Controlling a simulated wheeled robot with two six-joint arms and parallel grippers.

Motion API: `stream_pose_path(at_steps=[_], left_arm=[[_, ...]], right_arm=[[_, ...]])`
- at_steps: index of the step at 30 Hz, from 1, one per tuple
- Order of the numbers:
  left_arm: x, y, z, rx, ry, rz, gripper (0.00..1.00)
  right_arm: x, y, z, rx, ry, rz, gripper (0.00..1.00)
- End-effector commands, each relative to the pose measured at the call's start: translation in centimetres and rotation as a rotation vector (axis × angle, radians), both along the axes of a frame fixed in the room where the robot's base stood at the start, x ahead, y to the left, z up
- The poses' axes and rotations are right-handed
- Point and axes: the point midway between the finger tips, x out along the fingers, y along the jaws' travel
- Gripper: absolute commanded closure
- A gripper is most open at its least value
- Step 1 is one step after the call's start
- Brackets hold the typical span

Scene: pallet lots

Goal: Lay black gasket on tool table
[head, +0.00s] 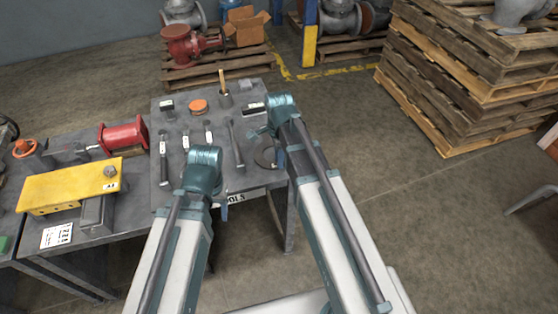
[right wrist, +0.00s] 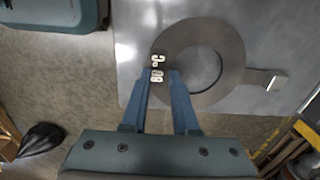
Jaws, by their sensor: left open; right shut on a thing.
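The gasket is a dark flat ring with a side tab, and it shows in the right wrist view (right wrist: 234,62) and in the head view (head: 262,158). My right gripper (right wrist: 161,80) is shut on its near rim, where pale print shows. The ring looks roughly flat over the right edge of the tool table (head: 170,205); I cannot tell whether it touches the top. My right gripper also shows in the head view (head: 279,157), partly hidden by its arm. My left gripper (head: 224,210) is open and empty at the table's front edge.
A left bench holds a yellow box (head: 70,188) and a red cylinder (head: 123,135). Pallets (head: 455,80) stand at right. Floor between is clear.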

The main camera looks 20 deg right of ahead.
Motion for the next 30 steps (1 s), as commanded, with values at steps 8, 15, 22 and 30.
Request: stream_pose_path(at_steps=[8, 15, 22, 30], left_arm=[[0.0, 0.0, -0.1, 0.000, 0.000, 0.000, 0.40], [0.0, 0.0, -0.1, 0.000, 0.000, 0.000, 0.40], [0.0, 0.0, 0.0, 0.000, 0.000, 0.000, 0.40], [0.0, 0.0, 1.9, 0.000, 0.000, 0.000, 0.40]], right_arm=[[0.0, 0.0, -0.1, 0.000, 0.000, 0.000, 0.61], [0.0, 0.0, -0.1, 0.000, 0.000, 0.000, 0.42], [0.0, 0.0, 0.0, 0.000, 0.000, 0.000, 0.42], [0.0, 0.0, 1.9, 0.000, 0.000, 0.000, 0.42]])
